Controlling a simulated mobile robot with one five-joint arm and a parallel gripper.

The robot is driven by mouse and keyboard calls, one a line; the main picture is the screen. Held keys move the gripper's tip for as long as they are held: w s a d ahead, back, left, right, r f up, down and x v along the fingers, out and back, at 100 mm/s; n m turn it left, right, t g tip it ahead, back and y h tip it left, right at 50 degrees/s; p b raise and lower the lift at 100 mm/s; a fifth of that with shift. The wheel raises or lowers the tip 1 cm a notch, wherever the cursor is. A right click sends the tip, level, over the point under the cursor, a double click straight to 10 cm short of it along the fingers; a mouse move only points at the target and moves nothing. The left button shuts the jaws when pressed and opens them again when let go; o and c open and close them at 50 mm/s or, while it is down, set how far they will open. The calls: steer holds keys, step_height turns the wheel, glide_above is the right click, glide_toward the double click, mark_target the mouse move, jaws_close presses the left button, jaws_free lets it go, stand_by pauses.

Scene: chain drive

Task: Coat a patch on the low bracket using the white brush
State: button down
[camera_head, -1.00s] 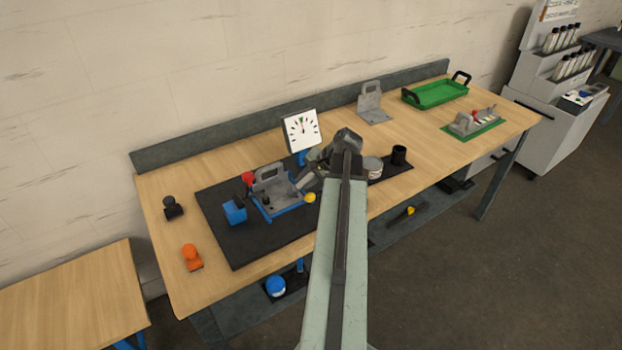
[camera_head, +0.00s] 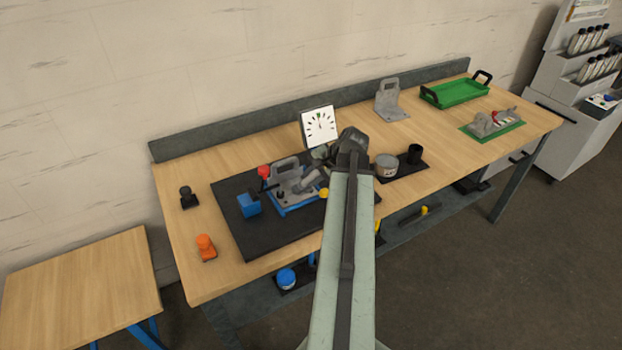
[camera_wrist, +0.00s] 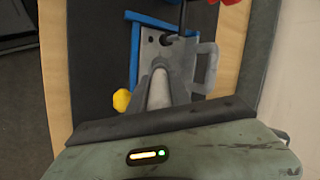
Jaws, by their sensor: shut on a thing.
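A grey metal bracket (camera_head: 285,178) with an upright looped plate sits in a blue fixture (camera_head: 298,208) on the black mat; it also shows in the wrist view (camera_wrist: 203,75). My gripper (camera_head: 318,174) reaches down over the bracket's right side. In the wrist view my gripper (camera_wrist: 160,75) is shut on a pale cylindrical thing (camera_wrist: 160,92), which looks like the white brush's handle. Its far end points at the bracket's flat face. The bristles are not clearly visible, and I cannot tell whether they touch.
A red-knobbed clamp (camera_head: 264,171), blue block (camera_head: 249,205) and yellow knob (camera_head: 324,193) surround the bracket. A dial (camera_head: 318,127) stands behind. A pale tin (camera_head: 386,165) and black cup (camera_head: 415,154) are right. Another upright bracket (camera_head: 389,101) and green tray (camera_head: 455,91) stand farther back.

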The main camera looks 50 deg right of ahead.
steer(key=shift+r+p, duration=2.4)
steer(key=shift+r, duration=0.3)
step_height(320, 180, up, 3)
steer(key=p, duration=0.3)
steer(key=shift+r, duration=0.1)
